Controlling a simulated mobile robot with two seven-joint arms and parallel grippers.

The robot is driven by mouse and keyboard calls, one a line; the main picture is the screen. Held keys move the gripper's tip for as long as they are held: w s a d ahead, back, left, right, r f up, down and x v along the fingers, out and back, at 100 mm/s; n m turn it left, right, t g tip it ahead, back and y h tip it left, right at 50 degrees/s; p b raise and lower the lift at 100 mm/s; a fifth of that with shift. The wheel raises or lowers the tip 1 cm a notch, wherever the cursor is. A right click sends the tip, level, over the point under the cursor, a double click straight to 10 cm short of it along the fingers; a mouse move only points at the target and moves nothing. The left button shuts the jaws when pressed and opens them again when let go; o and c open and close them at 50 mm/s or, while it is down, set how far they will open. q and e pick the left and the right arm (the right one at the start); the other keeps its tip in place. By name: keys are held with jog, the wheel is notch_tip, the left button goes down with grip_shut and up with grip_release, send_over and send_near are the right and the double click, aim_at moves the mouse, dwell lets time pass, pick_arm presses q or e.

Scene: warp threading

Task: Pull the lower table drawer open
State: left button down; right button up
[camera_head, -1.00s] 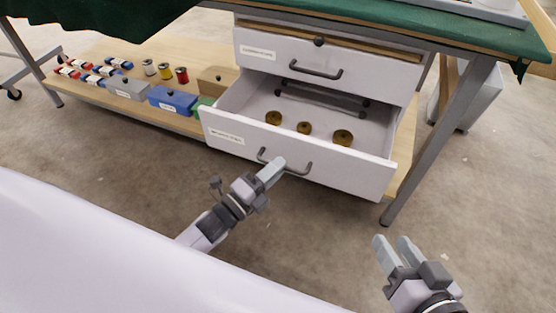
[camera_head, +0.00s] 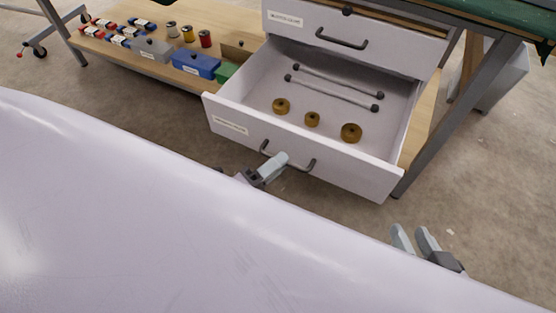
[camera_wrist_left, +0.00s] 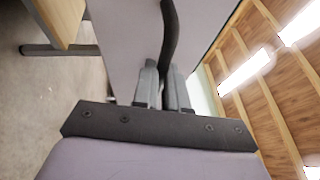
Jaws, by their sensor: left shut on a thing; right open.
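The lower drawer (camera_head: 300,147) stands pulled well out from under the green-topped table. Inside it lie three brass-coloured round pieces (camera_head: 312,119) and two dark-ended rods (camera_head: 331,94). My left gripper (camera_head: 277,163) is shut on the drawer's dark bar handle (camera_head: 303,165), near the handle's left part. In the left wrist view the handle (camera_wrist_left: 169,40) runs between the closed fingers (camera_wrist_left: 162,85), against the pale drawer front. My right gripper (camera_head: 415,240) is open and empty, low at the right, away from the drawer.
The upper drawer (camera_head: 352,45) is above, with its own handle. A wooden shelf (camera_head: 225,21) at the left bears spools, a grey box (camera_head: 152,49), a blue box (camera_head: 195,65) and a green box. A table leg (camera_head: 455,115) stands right of the drawer.

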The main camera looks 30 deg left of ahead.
pick_arm(q)
jog(key=c, duration=1.2)
grip_release()
jog(key=p+v, duration=0.1)
jog(key=v, duration=0.6)
pick_arm(e)
jog(key=shift+s+d+r, duration=0.1)
jog(key=shift+s+d, duration=0.05)
jog(key=shift+d, duration=0.25)
